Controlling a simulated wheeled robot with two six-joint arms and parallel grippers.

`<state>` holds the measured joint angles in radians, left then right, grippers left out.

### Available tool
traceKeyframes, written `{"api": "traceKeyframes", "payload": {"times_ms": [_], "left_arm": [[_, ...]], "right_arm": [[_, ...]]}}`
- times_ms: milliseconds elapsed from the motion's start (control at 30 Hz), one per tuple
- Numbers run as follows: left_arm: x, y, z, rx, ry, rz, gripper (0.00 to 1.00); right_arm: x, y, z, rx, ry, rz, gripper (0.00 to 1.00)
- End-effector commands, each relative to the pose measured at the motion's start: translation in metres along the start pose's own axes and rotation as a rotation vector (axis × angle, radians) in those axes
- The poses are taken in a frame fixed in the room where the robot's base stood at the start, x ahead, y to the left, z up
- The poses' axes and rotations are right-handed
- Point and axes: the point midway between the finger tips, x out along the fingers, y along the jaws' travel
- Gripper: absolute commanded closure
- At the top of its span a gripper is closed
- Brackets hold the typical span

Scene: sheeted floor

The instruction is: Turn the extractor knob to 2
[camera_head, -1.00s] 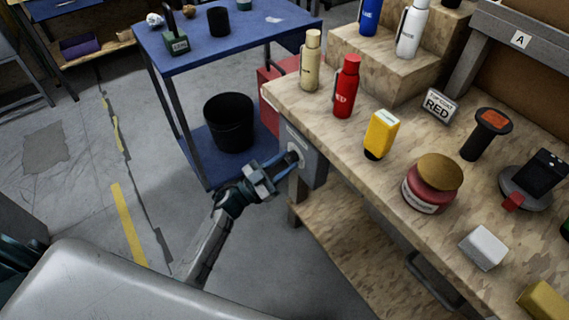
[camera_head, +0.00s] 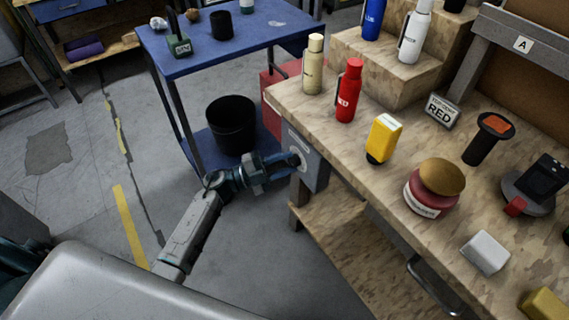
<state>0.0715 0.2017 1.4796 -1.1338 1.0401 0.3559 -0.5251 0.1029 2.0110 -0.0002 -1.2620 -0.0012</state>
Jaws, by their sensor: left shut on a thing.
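The extractor control box (camera_head: 314,166) is a grey panel on the left end of the wooden workbench, under its top. The extractor knob (camera_head: 303,161) sits on the face of this box and is mostly covered by the gripper. My left gripper (camera_head: 297,161) reaches in from the left and is shut on the knob. The dial marks and the knob's setting are too small and hidden to read. My right gripper is not in view.
A blue cart (camera_head: 225,52) with a black bin (camera_head: 231,124) stands behind my left arm. The floor left of the arm is clear.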

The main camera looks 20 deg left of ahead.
Motion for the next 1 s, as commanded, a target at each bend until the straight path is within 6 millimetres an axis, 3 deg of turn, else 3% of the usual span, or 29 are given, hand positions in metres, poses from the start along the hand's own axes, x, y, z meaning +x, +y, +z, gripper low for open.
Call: {"api": "traceKeyframes", "payload": {"times_ms": [300, 833, 867, 933, 1000], "left_arm": [[-0.0005, -0.0004, -0.0001, 0.101, 0.000, 0.044, 0.93], [-0.0006, -0.0002, 0.0000, 0.118, -0.001, 0.051, 0.93], [-0.0006, -0.0002, 0.0000, 0.118, -0.001, 0.051, 0.64], [-0.0005, -0.0004, 0.0000, 0.118, -0.001, 0.051, 0.50], [-0.0004, -0.0006, -0.0001, 0.118, 0.000, 0.050, 0.48]], "right_arm": [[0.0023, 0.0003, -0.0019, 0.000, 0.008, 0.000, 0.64], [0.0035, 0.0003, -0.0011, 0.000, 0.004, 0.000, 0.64], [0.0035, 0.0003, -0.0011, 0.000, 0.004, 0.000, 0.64], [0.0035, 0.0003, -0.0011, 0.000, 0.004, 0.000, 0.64], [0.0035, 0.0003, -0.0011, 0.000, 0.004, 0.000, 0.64]]}}
